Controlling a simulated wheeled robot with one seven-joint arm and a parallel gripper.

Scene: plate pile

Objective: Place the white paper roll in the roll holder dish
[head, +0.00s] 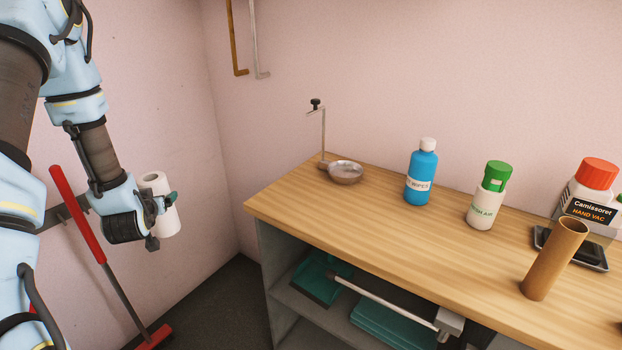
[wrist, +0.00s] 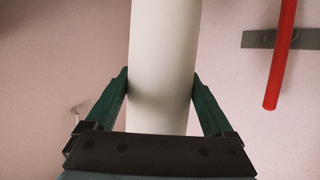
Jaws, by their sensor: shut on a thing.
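The white paper roll (head: 156,187) is held upright in my gripper (head: 168,198), off to the left of the wooden counter. In the wrist view the roll (wrist: 163,65) stands between the two green fingers of my gripper (wrist: 161,85), which are shut on its sides. The roll holder dish (head: 346,173) is a small round metal bowl at the counter's back left. A thin upright rod with a dark knob stands beside it. The roll is well apart from the dish, to its left in the head view.
On the counter (head: 400,240) stand a blue bottle (head: 421,175), a green-capped bottle (head: 487,197), a brown cardboard tube (head: 553,262) and a red-capped container (head: 588,200). A red-handled tool (head: 78,213) hangs near my arm. The counter's front left is clear.

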